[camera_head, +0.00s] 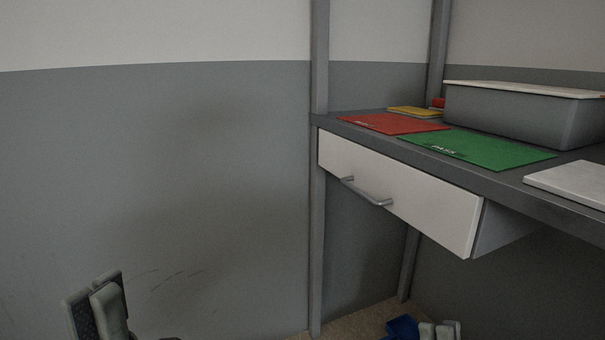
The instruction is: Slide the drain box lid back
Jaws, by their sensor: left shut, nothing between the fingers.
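A grey drain box (500,113) stands on the shelf at the right of the head view. Its thin white lid (530,90) lies over its top. The box's right end reaches the picture's edge. My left gripper (97,292) is at the lower left, in front of the grey wall, far from the box. It is shut and empty. My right gripper (440,330) shows only its tips at the bottom edge, below the shelf and apart from the box. Whether it is open or shut is unclear.
A red mat (385,123) and a green mat (480,149) lie on the dark shelf (375,136) in front of the box. A white slab (575,181) lies at the right. Below, a white drawer (420,202) has a metal handle (365,192). A grey post (319,230) stands left.

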